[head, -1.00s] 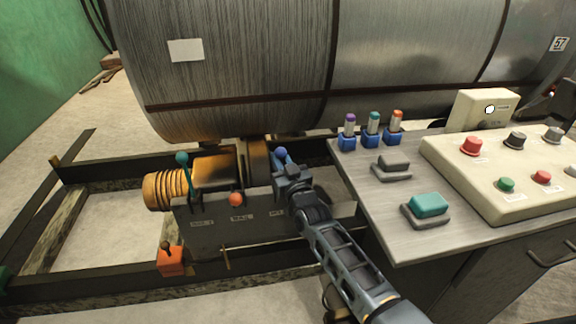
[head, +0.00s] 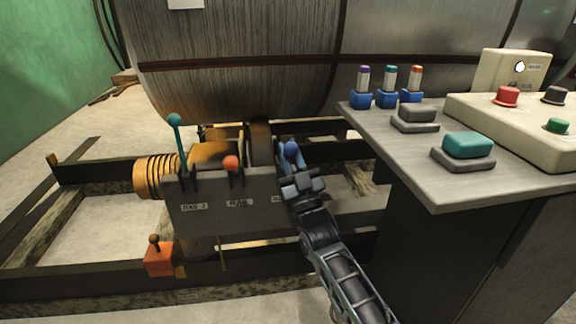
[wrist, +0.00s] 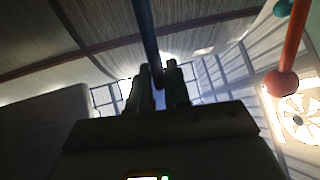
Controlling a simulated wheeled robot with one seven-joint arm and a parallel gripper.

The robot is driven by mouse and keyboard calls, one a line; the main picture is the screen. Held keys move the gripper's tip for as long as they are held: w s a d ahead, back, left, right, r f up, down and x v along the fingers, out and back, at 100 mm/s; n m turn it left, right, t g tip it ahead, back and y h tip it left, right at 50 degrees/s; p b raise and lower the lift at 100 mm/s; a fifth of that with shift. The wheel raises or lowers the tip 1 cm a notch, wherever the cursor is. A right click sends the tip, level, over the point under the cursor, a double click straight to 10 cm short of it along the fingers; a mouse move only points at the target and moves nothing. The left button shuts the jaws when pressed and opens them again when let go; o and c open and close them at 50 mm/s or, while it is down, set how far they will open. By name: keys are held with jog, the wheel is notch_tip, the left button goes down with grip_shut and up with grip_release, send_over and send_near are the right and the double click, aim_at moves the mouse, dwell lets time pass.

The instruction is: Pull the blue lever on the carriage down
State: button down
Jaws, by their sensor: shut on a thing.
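The blue lever (head: 291,149) stands at the right end of the dark carriage panel (head: 240,209), its round blue knob showing just above my gripper (head: 292,172). In the wrist view the blue lever's shaft (wrist: 145,30) comes down between the two fingers of my gripper (wrist: 160,78). The gripper is shut on the shaft. The lower part of the lever is hidden behind the gripper in the head view. A teal-knobbed lever (head: 175,122) stands upright at the panel's left, and an orange-knobbed lever (head: 231,163) sits lower in the middle.
The console (head: 440,185) with buttons is close on the right of my arm. A large metal cylinder (head: 230,90) hangs over the carriage. A small orange box with a knob (head: 158,258) is at the front left. Dark rails (head: 80,284) run along the floor.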

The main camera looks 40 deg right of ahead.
jog(key=shift+s+a+f+n+t+y+b, duration=0.55)
jog(key=shift+t+b, duration=0.45)
jog(key=shift+b, duration=0.85)
jog(key=c, duration=1.3)
grip_release()
jog(key=v, duration=0.8)
